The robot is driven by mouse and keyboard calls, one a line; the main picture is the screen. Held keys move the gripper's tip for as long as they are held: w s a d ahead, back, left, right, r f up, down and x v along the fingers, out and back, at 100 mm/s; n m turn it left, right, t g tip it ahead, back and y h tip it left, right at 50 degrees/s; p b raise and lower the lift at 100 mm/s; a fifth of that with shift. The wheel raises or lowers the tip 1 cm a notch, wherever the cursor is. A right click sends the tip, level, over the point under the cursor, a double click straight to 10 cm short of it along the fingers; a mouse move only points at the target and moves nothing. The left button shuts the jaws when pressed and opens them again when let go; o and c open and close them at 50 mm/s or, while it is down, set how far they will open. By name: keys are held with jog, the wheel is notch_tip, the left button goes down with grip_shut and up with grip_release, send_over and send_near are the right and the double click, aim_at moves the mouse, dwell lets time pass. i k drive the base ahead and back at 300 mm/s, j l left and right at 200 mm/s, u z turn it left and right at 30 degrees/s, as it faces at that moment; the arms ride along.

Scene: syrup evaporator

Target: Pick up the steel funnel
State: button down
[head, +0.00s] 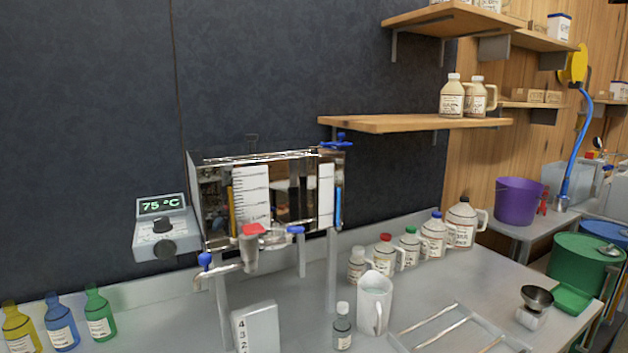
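A small dark steel funnel-shaped piece (538,296) with a wide round mouth is at the right end of the grey bench. It sits on or just behind a small white piece (530,318); I cannot tell how the two join. It looks like the steel funnel, mouth up. My gripper is not in view, and no part of my arm shows near the funnel.
Metal rods on a rack (436,326) lie left of the funnel. Several jugs (433,236) line the wall behind. The steel evaporator (270,195) stands at centre-left. A green bin (585,262) is at right.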

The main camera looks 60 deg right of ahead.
aim_at(536, 298)
jog(key=z, duration=2.4)
